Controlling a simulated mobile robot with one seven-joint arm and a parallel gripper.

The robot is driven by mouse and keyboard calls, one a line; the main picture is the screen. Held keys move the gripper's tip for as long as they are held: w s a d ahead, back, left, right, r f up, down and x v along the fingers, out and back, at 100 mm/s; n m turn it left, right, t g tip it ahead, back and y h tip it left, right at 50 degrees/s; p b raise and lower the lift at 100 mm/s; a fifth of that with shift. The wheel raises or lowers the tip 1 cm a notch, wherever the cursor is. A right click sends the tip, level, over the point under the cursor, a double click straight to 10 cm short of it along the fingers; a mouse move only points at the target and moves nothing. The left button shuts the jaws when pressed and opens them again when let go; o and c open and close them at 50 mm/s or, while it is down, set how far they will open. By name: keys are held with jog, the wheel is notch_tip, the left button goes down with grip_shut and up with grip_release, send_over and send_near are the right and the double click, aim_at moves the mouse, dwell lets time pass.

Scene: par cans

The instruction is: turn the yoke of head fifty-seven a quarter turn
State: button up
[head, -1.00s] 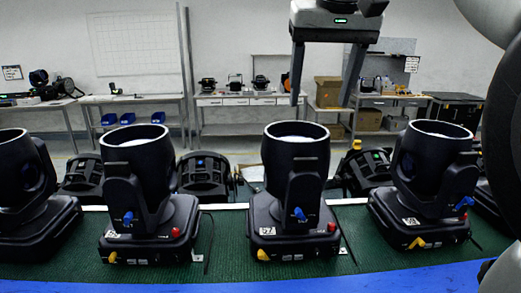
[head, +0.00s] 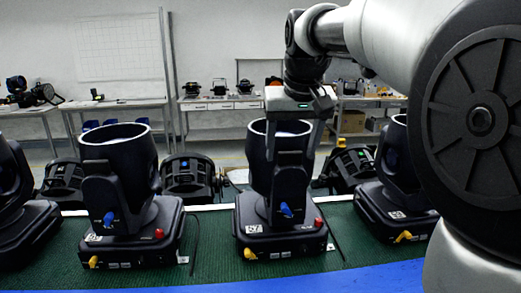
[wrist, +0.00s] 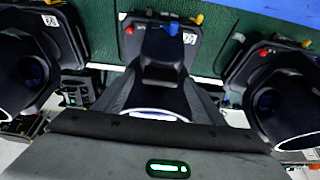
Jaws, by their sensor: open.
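Head fifty-seven (head: 280,185) is a black moving light standing upright on its base, which carries the white label 57 (head: 253,229). Its yoke arm (head: 287,182) faces me, with a blue lever (head: 285,210) low on it. My gripper (head: 290,155) is open and points down over this head. One finger is at each side of the upper head; whether they touch it is not clear. In the wrist view the same head (wrist: 163,75) lies between the grey fingers, and the gripper body hides part of its far side.
A similar head (head: 125,180) stands to the left and another (head: 395,190) to the right, partly hidden by my arm. A blue strip (head: 300,283) runs along the front edge.

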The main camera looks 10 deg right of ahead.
jog(key=shift+f, duration=0.1)
jog(key=c, duration=1.5)
jog(key=shift+w+a+p, duration=0.1)
jog(key=shift+p, duration=0.2)
